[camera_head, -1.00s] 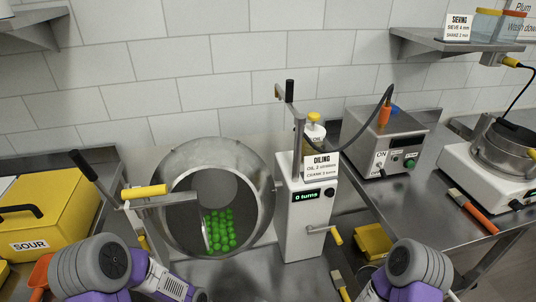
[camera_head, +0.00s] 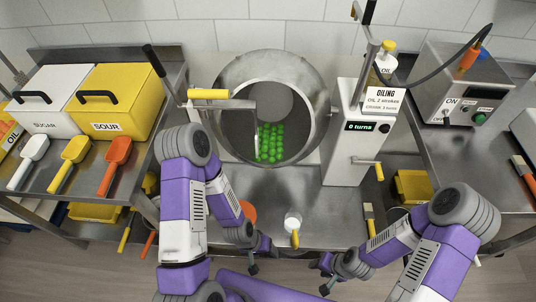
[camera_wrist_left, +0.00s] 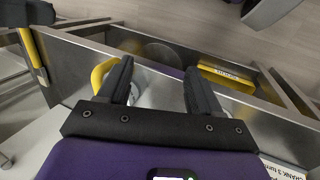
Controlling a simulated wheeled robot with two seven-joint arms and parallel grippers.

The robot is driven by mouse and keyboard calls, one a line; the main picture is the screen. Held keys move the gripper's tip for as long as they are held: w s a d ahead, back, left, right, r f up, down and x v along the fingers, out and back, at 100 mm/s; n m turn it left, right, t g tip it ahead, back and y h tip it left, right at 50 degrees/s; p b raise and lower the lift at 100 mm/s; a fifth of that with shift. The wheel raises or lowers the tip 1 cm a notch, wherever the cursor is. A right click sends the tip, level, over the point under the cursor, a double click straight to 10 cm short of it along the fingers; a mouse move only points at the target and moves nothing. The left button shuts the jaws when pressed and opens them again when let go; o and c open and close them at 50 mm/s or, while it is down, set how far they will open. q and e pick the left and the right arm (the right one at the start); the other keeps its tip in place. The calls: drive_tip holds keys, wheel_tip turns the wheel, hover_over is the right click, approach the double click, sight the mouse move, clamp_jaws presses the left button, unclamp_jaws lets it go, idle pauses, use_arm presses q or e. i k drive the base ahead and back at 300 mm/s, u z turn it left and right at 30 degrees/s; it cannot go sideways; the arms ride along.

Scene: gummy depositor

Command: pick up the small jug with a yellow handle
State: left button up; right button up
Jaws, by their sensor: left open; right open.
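The small jug (camera_head: 292,220) is pale and stands on the steel bench below the drum in the head view, with its yellow handle (camera_head: 295,240) toward the front edge. My left gripper (camera_head: 277,249) is low, to the left of the jug and apart from it; its fingers are small in this view. In the left wrist view its two black fingers (camera_wrist_left: 158,85) are spread. A yellow loop (camera_wrist_left: 98,76) shows beside the left finger, partly hidden; I cannot tell whether it is the jug's handle. My right gripper (camera_head: 312,264) is open at the front, right of the jug.
The drum (camera_head: 322,100) holds green gummies. The white oiling machine (camera_head: 346,145), with its yellow-tipped crank (camera_head: 379,172), stands to the right. An orange bowl (camera_head: 248,212) is left of the jug, partly behind my arm. Scoops and bins fill the left table.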

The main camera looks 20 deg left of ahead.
sight(293, 220)
drive_tip(key=z, duration=0.8)
drive_tip(key=k, duration=0.35)
drive_tip(key=u, duration=3.1)
drive_tip(key=k, duration=0.9)
drive_tip(key=z, duration=0.8)
drive_tip(key=i, duration=0.5)
